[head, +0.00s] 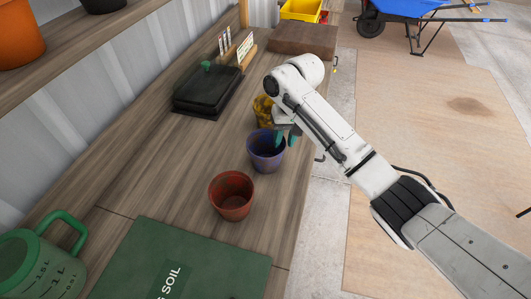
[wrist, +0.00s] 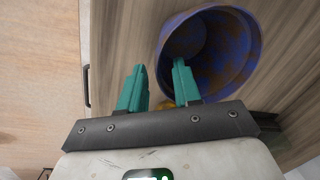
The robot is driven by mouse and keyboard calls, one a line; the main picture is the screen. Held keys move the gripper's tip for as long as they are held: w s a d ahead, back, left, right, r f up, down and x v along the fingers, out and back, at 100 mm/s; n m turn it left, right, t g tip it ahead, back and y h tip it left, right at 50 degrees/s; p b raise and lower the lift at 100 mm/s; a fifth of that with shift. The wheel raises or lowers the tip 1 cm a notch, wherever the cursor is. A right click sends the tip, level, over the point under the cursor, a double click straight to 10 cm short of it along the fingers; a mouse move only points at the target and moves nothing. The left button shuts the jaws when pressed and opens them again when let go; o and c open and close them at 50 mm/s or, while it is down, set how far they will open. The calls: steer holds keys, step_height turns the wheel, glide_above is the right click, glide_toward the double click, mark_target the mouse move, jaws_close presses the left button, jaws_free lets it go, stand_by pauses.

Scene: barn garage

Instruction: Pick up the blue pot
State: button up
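The blue pot (head: 266,154), with rusty stains, stands upright on the wooden bench between a red pot and a yellow pot. In the wrist view the blue pot (wrist: 238,75) is seen from above and looks empty. My gripper (head: 286,137) is over its far right rim. In the wrist view my gripper (wrist: 158,68) is open, with its two teal fingers apart. The right finger overlaps the pot's opening and the left finger is outside, with the rim near the gap. I cannot tell whether either finger touches the wall.
The red pot (head: 231,197) stands in front of the blue pot, and the yellow pot (head: 262,108) close behind. A black tray (head: 205,92), a green soil bag (head: 180,262) and a green jug (head: 30,265) are on the bench. The bench's right edge is near.

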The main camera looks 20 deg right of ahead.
mark_target(267, 154)
steer(key=shift+a+f+p, duration=0.15)
steer(key=shift+f, duration=0.75)
steer(key=shift+a+f+p, duration=0.2)
steer(key=shift+f, duration=0.7)
steer(key=shift+a+f+p, duration=0.15)
steer(key=shift+f, duration=0.75)
jaws_close()
